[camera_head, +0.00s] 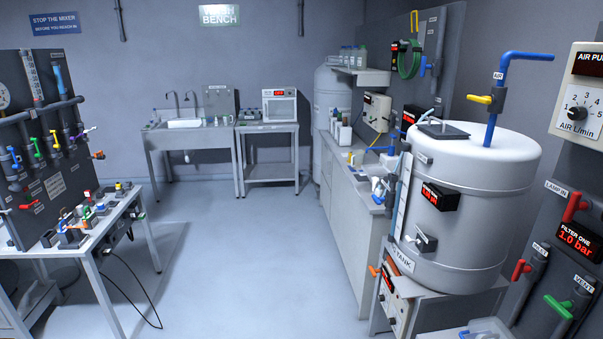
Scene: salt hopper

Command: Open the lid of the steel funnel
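I cannot make out a steel funnel with certainty in the head view. The nearest lidded thing is a large pale tank (465,210) at the right, labelled "TANK". A dark square plate (443,131) with a light handle-like part lies flat on its top. I cannot tell whether this plate is a lid that opens. Neither of my grippers is in view.
A bench with coloured valves and fittings (98,222) stands at the left. A long counter (350,228) runs behind the tank, and a sink (185,123) stands at the back. A panel with valves (575,207) is at the right edge. The middle floor (250,260) is clear.

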